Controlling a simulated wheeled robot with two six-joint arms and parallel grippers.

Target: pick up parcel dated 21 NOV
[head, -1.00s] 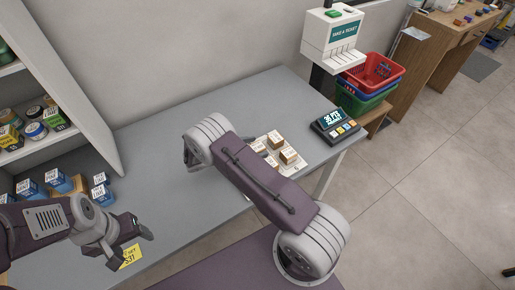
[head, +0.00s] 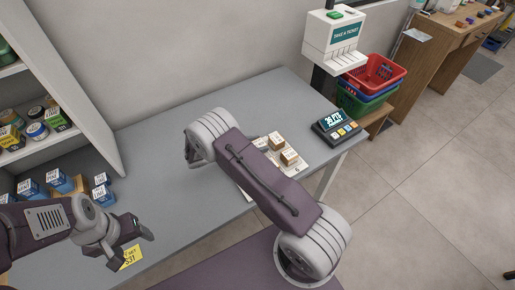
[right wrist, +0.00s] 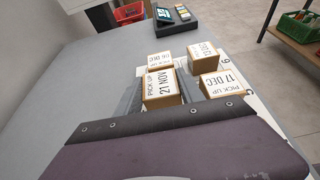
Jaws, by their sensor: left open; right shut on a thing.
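The parcel dated 21 NOV (right wrist: 162,88) is a small brown box with a white "PICK UP 21 NOV" label, in the middle of the right wrist view. My right gripper (right wrist: 160,98) is shut on it, with grey fingers at its sides. I cannot tell whether it is clear of the surface. Close by stand similar parcels: one marked 17 DEC (right wrist: 215,86), one reading about 16 DEC (right wrist: 160,59) and one with a sideways label (right wrist: 202,56). My left gripper (head: 131,249) is open and empty at the lower left.
The parcels stand on a white numbered sheet (head: 305,166) on the grey counter (head: 165,150). A dark display device (head: 336,127) stands at the counter's right end. Blue boxes (head: 58,181) and a shelf (head: 70,120) are at left. A yellow price card (head: 131,257) is by my left gripper.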

